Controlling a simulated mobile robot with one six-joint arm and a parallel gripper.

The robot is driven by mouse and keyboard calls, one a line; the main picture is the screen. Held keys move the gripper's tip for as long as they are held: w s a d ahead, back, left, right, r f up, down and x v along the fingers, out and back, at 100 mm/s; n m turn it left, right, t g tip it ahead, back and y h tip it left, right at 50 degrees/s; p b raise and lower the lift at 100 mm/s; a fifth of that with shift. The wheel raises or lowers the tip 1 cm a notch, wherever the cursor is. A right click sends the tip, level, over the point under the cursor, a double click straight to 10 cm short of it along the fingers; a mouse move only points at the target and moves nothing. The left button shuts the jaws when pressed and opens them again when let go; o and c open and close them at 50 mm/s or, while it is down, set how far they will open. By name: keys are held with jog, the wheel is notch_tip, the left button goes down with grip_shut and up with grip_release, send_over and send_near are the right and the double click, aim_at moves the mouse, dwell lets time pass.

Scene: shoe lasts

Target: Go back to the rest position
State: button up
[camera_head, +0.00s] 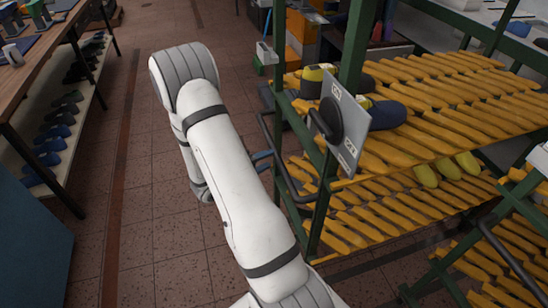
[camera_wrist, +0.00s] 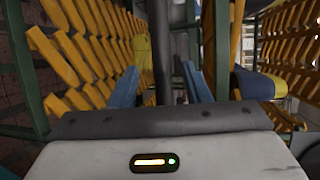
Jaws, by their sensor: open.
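My white arm (camera_head: 235,180) reaches forward over the tiled floor, left of the green-framed rack (camera_head: 318,200). In the head view my gripper is mostly hidden behind the arm; only a bit of blue shows beside the rack's dark handle bar (camera_head: 285,165). In the wrist view my gripper (camera_wrist: 160,85) is open, with blue fingers on both sides. A dark upright bar (camera_wrist: 162,50) shows between the fingers in the picture; I cannot tell how close it is. No last is visible between the fingers.
Yellow slatted shelves (camera_head: 430,120) hold a blue last (camera_head: 388,113) and yellow-green lasts (camera_head: 426,175). A sign plate (camera_head: 352,125) hangs on the rack's post. A bench (camera_head: 30,60) with rows of lasts below stands at the left. The floor between (camera_head: 130,190) is clear.

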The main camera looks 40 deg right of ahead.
jog(key=shift+a+r, duration=0.15)
jog(key=shift+a, duration=0.6)
jog(key=shift+r, duration=0.25)
jog(key=s+a+r+m+g+y, duration=0.4)
jog(key=s+a+r+m+y, duration=0.5)
jog(key=m, duration=1.1)
jog(key=s+a+r+m+t+y, duration=0.2)
jog(key=a+r+m+t+y, duration=0.1)
jog(key=a+r+m, duration=0.2)
jog(key=s+a+r+m+t+y, duration=0.3)
jog(key=a+r+m+y, duration=0.1)
jog(key=a+m, duration=0.5)
jog(key=shift+s+a+r+m+t, duration=0.3)
jog(key=shift+s+r+m, duration=0.05)
jog(key=shift+r+m, duration=0.3)
